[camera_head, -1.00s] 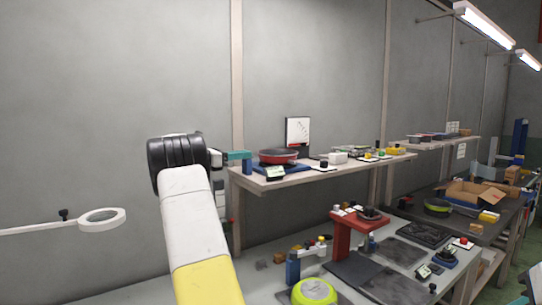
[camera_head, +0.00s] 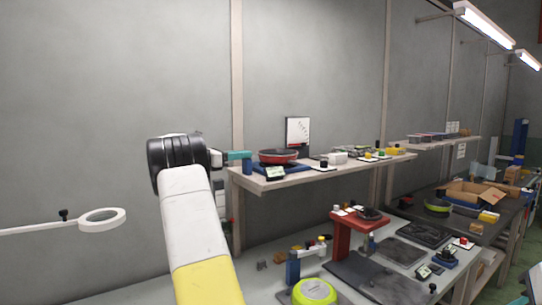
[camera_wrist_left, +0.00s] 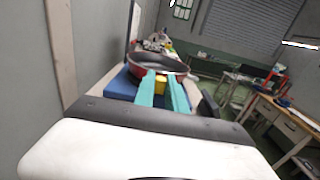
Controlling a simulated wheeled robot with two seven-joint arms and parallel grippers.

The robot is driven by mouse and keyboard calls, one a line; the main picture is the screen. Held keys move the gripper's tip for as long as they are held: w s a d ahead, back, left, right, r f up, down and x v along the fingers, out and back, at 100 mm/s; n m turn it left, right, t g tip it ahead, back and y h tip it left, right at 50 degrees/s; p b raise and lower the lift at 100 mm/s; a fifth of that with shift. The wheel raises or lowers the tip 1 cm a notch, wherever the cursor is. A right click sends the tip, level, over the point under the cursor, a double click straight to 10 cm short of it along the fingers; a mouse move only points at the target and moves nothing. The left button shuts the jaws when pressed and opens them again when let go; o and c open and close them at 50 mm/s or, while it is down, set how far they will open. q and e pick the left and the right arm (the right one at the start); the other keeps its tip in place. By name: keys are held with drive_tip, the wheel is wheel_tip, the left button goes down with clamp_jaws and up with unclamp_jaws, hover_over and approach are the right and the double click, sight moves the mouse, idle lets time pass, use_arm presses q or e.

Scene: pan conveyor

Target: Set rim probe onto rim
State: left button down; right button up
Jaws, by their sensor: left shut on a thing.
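My left gripper (camera_head: 240,156) has teal fingers and is at the left end of the raised shelf. In the left wrist view the fingers (camera_wrist_left: 162,92) are shut on a small yellow piece (camera_wrist_left: 158,88), which I take to be the rim probe. The red pan (camera_head: 279,156) with a dark inside sits on a blue base on the shelf, just right of the fingers. In the wrist view the pan (camera_wrist_left: 158,66) lies straight beyond the fingertips. Whether the probe touches the pan's rim is hard to tell. My right gripper is not in view.
A small display (camera_head: 275,173) stands before the pan. A white chart panel (camera_head: 298,131) rises behind it. Several small items line the shelf (camera_head: 305,177) to the right. Below are a red stand (camera_head: 358,222) and a lime pan (camera_head: 314,291). A ring lamp (camera_head: 102,219) is at left.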

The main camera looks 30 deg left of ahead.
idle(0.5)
use_arm(q)
drive_tip(key=x, duration=0.2)
drive_tip(key=shift+w+d, duration=0.15)
drive_tip(key=shift+w, duration=0.05)
drive_tip(key=shift+r, duration=0.1)
drive_tip(key=c, duration=1.4)
unclamp_jaws()
drive_tip(key=shift+w, duration=0.1)
drive_tip(key=shift+o, duration=0.2)
drive_tip(key=v, duration=0.7)
drive_tip(key=shift+s, duration=0.4)
drive_tip(key=shift+a, duration=0.2)
